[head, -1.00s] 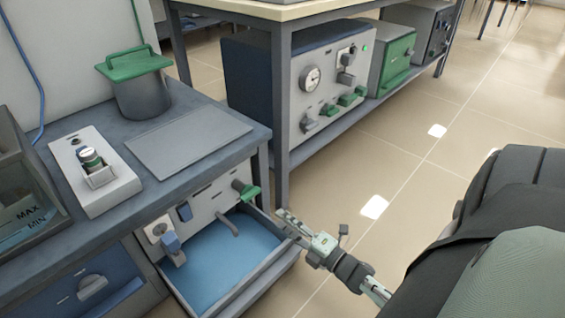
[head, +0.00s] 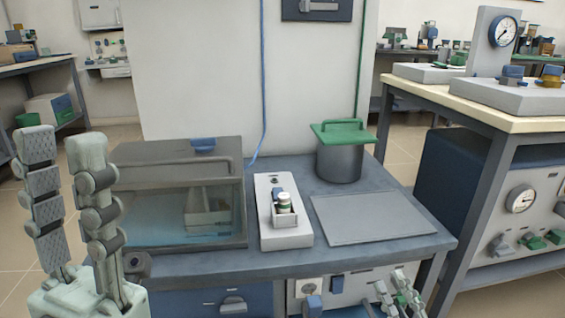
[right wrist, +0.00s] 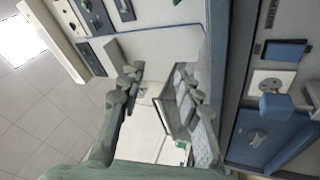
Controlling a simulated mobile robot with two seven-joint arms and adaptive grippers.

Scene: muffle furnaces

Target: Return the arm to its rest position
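My left gripper (head: 61,146) stands upright at the left of the head view. Its two fingers are apart with nothing between them. My right gripper (head: 392,281) shows at the bottom right of the head view, in front of the bench front. In the right wrist view the right gripper (right wrist: 158,82) has its fingers apart and no object held. Most of my right arm is out of view.
The bench (head: 372,262) bears a lidded water bath (head: 180,205), a white holder (head: 265,236) with a small jar (head: 284,203), a flat grey plate (head: 370,218) and a green-lidded pot (head: 340,160). A second bench (head: 425,89) stands at the right.

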